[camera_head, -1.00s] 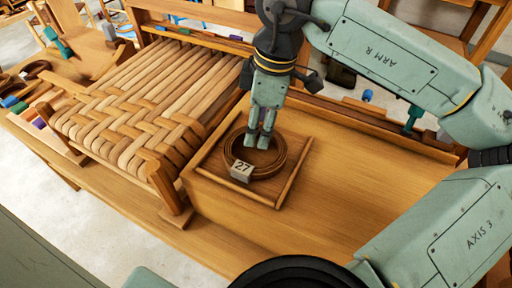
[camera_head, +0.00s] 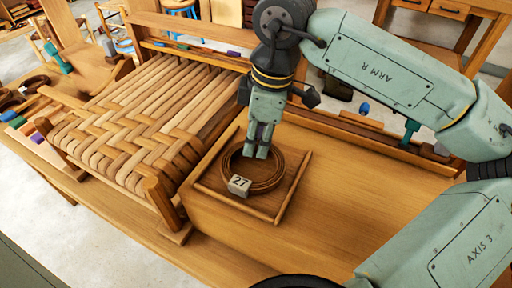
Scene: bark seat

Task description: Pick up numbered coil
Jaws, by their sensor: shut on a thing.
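The coil (camera_head: 272,186) is a brown ring of wound strips with a pale block tag (camera_head: 240,186) reading 27 at its near side. It lies in a shallow square wooden tray (camera_head: 297,187). My gripper (camera_head: 257,154) points down at the far side of the coil, shut on its far rim. The fingers hide part of that rim. The coil looks flat in the tray, and I cannot see any gap under it.
A woven bark seat (camera_head: 125,135) with a wooden frame stands just left of the tray. The bench top (camera_head: 350,190) right of the tray is clear. A green-handled tool (camera_head: 410,131) and a blue piece (camera_head: 364,108) are at the bench's back edge.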

